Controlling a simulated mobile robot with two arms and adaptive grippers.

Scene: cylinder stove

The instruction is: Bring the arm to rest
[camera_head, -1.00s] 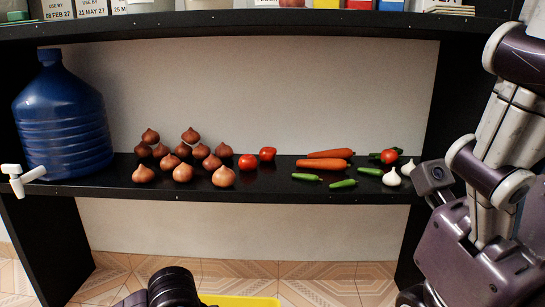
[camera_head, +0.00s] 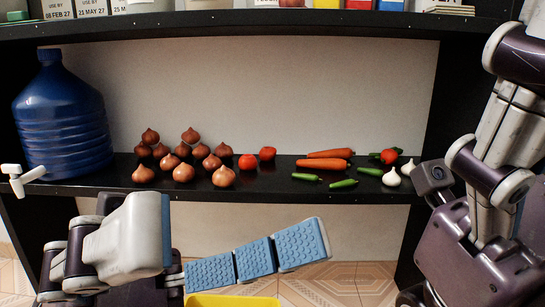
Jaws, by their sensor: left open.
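My left gripper (camera_head: 240,240) is in the lower left of the head view, in front of and below the shelf with vegetables. It is open, with nothing seen between its fingers. One finger with blue ribbed pads stretches to the right; a pale grey part with a blue edge stands at its left. My right arm (camera_head: 490,200) is folded along the right edge, and its gripper does not show.
The black shelf (camera_head: 270,190) holds onions (camera_head: 183,172), tomatoes (camera_head: 248,161), carrots (camera_head: 322,163), green peppers (camera_head: 343,183) and garlic (camera_head: 391,177). A blue water jug (camera_head: 62,120) stands left. A yellow thing (camera_head: 235,301) shows at the bottom edge. Tiled floor lies below.

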